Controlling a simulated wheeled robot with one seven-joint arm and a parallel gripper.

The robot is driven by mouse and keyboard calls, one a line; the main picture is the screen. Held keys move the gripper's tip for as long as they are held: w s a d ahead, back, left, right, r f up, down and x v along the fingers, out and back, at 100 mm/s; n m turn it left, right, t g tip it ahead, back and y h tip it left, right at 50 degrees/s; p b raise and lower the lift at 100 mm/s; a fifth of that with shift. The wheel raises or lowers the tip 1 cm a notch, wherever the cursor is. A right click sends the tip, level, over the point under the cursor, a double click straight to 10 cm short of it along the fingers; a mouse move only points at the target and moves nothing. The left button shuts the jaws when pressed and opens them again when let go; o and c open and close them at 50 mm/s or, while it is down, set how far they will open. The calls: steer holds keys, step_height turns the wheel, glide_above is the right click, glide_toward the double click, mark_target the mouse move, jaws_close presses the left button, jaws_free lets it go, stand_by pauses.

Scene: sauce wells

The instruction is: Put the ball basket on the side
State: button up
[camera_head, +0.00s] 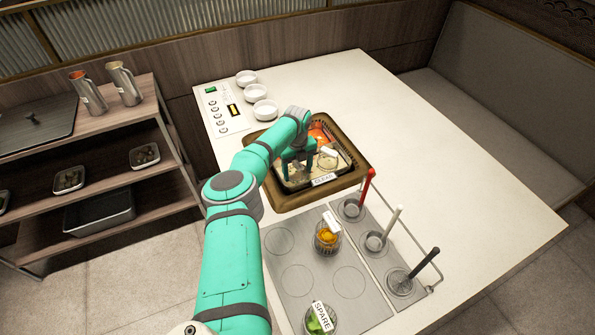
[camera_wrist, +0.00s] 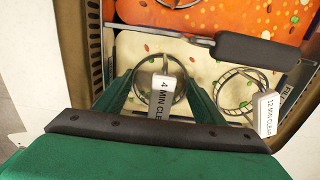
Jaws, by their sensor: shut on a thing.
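My gripper (camera_head: 292,172) reaches down into the brown-framed pot (camera_head: 357,176) on the counter. In the wrist view my gripper (camera_wrist: 160,92) is shut on a round wire basket (camera_wrist: 177,99) with a white "4 MIN CLEAR" tag (camera_wrist: 162,96). This basket is in or just over the pale broth; its contents are not clear, so I cannot tell if it is the ball basket. A second wire basket (camera_wrist: 236,90), tagged "12 MIN CLEAR", is at its right. Another basket (camera_head: 327,240), with orange pieces, stands on the grey plate (camera_head: 277,238) beside the pot.
A basket tagged "SPARE" (camera_head: 321,318) with green pieces stands at the plate's front. Several empty marked circles are free. Coloured-handled ladles (camera_head: 374,240) stand in cups at the right. A black handle (camera_wrist: 258,50) crosses the pot. White bowls (camera_head: 265,109) are behind; the right counter is clear.

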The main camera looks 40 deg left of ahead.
mark_target(297, 166)
steer(key=shift+f, duration=0.15)
steer(key=o, duration=1.6)
steer(key=shift+w, duration=0.1)
steer(key=shift+s+a, duration=0.15)
steer(key=shift+s, duration=0.15)
steer(key=shift+w+r, duration=0.2)
steer(key=shift+r, duration=5.3)
